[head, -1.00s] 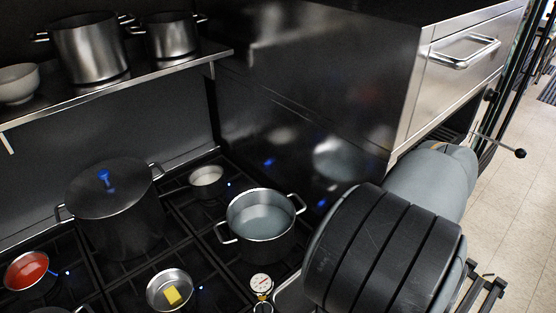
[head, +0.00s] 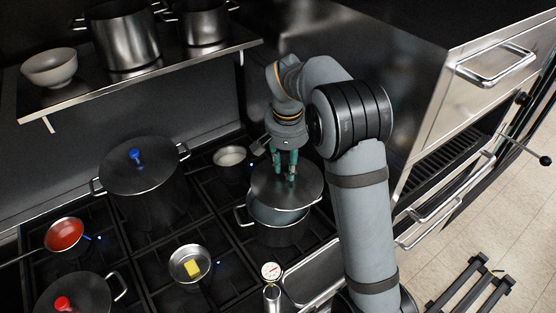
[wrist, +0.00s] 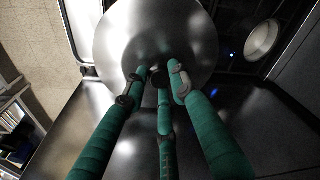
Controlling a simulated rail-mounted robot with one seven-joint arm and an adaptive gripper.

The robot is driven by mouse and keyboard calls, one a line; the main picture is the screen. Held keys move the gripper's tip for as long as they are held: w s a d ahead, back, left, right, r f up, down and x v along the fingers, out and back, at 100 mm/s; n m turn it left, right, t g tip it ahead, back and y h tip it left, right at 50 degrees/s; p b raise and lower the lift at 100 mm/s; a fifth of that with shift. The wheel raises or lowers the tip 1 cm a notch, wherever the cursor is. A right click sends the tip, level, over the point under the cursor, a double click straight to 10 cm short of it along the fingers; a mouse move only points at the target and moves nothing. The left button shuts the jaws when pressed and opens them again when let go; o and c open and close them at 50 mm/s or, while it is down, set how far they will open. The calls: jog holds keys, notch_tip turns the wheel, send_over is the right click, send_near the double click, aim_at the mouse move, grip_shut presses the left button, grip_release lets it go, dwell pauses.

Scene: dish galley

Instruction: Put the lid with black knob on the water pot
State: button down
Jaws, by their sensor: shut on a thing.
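The lid with black knob (head: 289,198) is a round grey metal disc, over the water pot (head: 281,238) in the head view. My gripper (head: 284,178) is shut on the knob from above, and the fingers mostly hide the knob. The lid is offset toward the back of the pot, and bluish water (head: 267,212) shows along the front left. The lid looks a little above the rim; contact is unclear. In the wrist view, my gripper (wrist: 160,72) closes around the dark knob, with the lid (wrist: 125,35) beyond it.
A tall pot with a blue-knobbed lid (head: 140,170) stands left. A small pan with yellow butter (head: 188,265), a red-sauce pan (head: 64,234), a red-knobbed lid (head: 75,299) and a thermometer (head: 271,271) are nearby. A small pot (head: 230,157) sits behind. A shelf (head: 140,75) overhangs the back left.

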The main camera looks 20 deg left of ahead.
aim_at(278, 177)
jog(key=shift+a+f+m, duration=0.15)
jog(key=shift+a+m, duration=0.25)
jog(key=shift+a, duration=0.75)
jog(key=shift+f, duration=0.15)
notch_tip(278, 177, down, 7)
jog(key=b, duration=0.6)
jog(key=shift+s+f+b, duration=0.15)
jog(key=shift+f+b, duration=0.6)
jog(key=shift+b, duration=0.3)
dwell(1.4)
jog(key=c, duration=1.4)
grip_release()
jog(key=shift+o, duration=1.4)
jog(key=shift+o, duration=1.2)
jog(key=shift+r, duration=0.1)
